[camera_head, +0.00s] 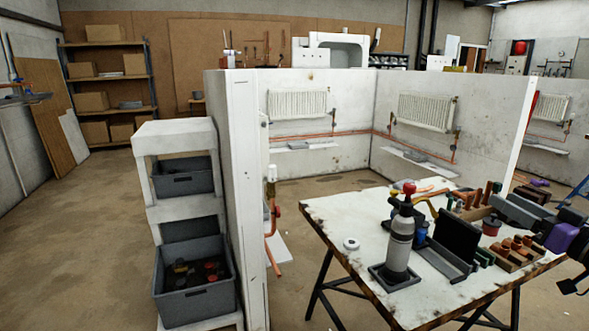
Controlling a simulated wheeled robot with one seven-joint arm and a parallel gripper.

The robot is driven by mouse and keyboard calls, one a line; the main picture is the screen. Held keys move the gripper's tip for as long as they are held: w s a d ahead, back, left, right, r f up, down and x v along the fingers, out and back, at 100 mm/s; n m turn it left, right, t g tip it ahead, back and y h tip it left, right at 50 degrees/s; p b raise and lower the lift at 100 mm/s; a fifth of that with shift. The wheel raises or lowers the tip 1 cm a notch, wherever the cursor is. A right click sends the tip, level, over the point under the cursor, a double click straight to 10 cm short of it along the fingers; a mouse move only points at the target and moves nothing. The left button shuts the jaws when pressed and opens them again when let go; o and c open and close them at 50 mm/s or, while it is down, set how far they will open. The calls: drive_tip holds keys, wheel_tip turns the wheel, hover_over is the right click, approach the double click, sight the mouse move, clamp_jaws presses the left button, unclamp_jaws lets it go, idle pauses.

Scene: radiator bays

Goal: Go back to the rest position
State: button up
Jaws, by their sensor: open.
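My gripper (570,285) shows only in part at the right edge of the head view, as dark fingers beside the right end of the workbench. It appears open, and I see nothing between its fingers. Part of my arm, black and purple, shows just above it and is cut off by the picture edge. The white, worn workbench (330,215) stands on dark trestle legs in front of the radiator bays. The rest of the arm is out of view.
Left stands a white rack (176,135) with grey bins (195,290). The left floor is clear.

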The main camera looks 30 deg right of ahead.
wheel_tip(320, 180, down, 9)
drive_tip(key=a+m+g+h, duration=0.1)
drive_tip(key=m+g+h, duration=0.3)
drive_tip(key=m+h, duration=0.25)
drive_tip(key=a+f+h+p, duration=0.15)
drive_tip(key=a+f, duration=0.45)
drive_tip(key=a, duration=0.6)
drive_tip(key=s+a+f+n+t+y+p, duration=0.1)
drive_tip(key=s+a+n+y, duration=0.25)
drive_tip(key=a, duration=0.85)
drive_tip(key=s+a+f+n+t+y+p, duration=0.1)
drive_tip(key=s+a+f+n+t+y, duration=0.2)
drive_tip(key=a, duration=1)
drive_tip(key=s+a+f+n+g+y, duration=0.1)
drive_tip(key=s+a+n+g+y, duration=0.2)
drive_tip(key=s+a, duration=0.7)
drive_tip(key=n+y, duration=0.1)
drive_tip(key=y, duration=0.1)
drive_tip(key=shift+s+a+f+g+y+p, duration=0.15)
drive_tip(key=shift+s+f+g+y+p, duration=0.15)
drive_tip(key=shift+f+g+y, duration=0.1)
